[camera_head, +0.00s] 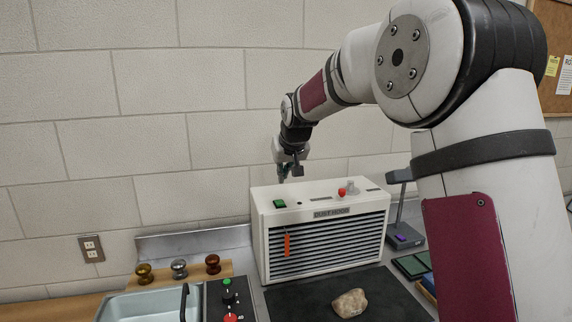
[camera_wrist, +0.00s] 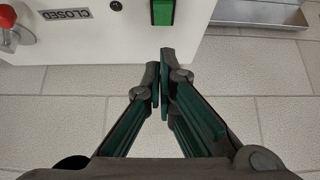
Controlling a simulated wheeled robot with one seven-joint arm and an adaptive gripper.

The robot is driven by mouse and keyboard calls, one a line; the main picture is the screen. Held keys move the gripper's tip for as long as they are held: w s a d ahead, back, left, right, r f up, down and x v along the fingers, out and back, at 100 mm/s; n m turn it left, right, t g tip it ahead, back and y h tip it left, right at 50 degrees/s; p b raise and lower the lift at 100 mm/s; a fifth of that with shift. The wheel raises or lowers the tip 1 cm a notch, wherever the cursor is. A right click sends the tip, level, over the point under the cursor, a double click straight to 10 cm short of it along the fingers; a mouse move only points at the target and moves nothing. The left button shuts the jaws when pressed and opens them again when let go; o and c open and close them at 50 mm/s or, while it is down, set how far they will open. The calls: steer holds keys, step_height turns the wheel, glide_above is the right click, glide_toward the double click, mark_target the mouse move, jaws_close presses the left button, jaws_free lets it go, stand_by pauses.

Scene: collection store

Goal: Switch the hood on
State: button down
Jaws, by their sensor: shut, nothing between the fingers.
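The dust hood (camera_head: 325,247) is a white box with a dark slatted front, standing at the back of the counter. A green rocker switch (camera_head: 279,204) is on the left of its top; whether it is on or off I cannot tell. My gripper (camera_head: 285,178) is shut and empty, pointing down above and behind the hood's top, near the switch. In the wrist view the fingertips (camera_wrist: 165,62) lie just beyond the hood's edge, close to the green switch (camera_wrist: 161,11) but apart from it in the picture.
A red knob (camera_head: 342,192) and a grey fitting (camera_head: 351,187) are on the hood's top right. An orange tag (camera_head: 287,245) hangs on the slats. A stone (camera_head: 349,303) lies on the dark mat (camera_head: 300,306) in front. A lamp (camera_head: 404,236) stands at right; the wall is close behind.

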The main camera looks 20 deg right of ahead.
mark_target(281, 202)
steer(key=x, duration=0.3)
steer(key=shift+w+f, duration=0.1)
steer(key=shift+f, duration=0.05)
steer(key=shift+s+f+p, duration=0.25)
steer(key=shift+f+p, duration=0.45)
steer(key=shift+f, duration=1.25)
steer(key=shift+s+f, duration=0.2)
steer(key=shift+f, duration=0.35)
steer(key=shift+w, duration=0.15)
steer(key=shift+w+r+b, duration=0.3)
steer(key=shift+w+b, duration=0.3)
steer(key=shift+b, duration=0.05)
